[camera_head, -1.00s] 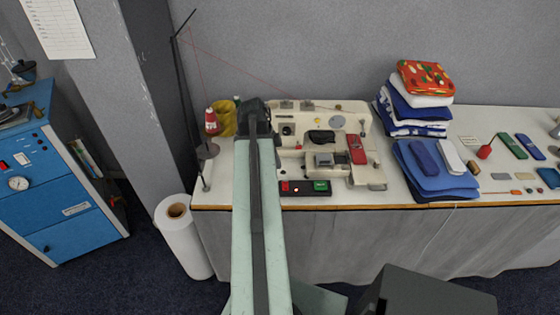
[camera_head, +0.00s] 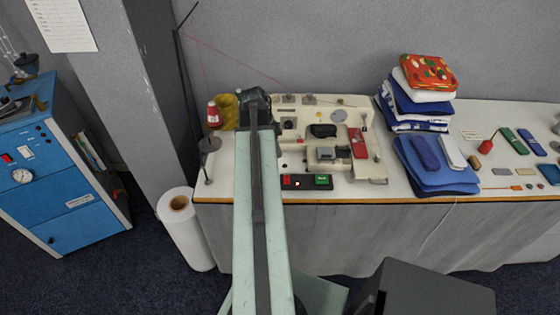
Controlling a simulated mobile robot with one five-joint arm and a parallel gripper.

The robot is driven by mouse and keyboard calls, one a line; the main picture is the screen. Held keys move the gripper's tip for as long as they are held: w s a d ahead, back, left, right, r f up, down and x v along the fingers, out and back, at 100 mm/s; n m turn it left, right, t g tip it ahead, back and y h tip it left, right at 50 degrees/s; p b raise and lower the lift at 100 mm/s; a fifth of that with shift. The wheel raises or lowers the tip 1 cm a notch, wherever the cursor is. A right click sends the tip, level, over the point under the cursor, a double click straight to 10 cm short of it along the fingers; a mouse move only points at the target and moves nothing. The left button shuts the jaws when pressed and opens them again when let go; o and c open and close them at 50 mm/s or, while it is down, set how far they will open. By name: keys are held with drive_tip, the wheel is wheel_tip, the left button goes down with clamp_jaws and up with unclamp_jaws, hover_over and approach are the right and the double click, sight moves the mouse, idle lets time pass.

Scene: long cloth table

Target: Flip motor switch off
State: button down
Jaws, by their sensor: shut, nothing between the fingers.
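The motor switch (camera_head: 306,182) is a dark box at the table's front edge, just right of my arm. It has a red button on the left, a green button (camera_head: 322,180) on the right and a small bright spot between them. Whether either button is pressed in is too small to tell. The cream sewing machine (camera_head: 320,115) stands behind it. My arm reaches from the bottom of the view up over the table edge, left of the switch, and ends at a dark joint over the machine's left end. My gripper is hidden behind it.
A red spool (camera_head: 214,114) and a thread stand are left of my arm. A stack of folded cloths (camera_head: 415,100) and a blue pile (camera_head: 435,180) lie to the right. A white roll (camera_head: 185,230) stands on the floor beside the table's left end.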

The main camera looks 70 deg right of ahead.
sight(286, 177)
drive_tip(key=b+x, duration=0.8)
drive_tip(key=w+b+x, duration=0.1)
drive_tip(key=b+x, duration=0.3)
drive_tip(key=shift+f, duration=0.7)
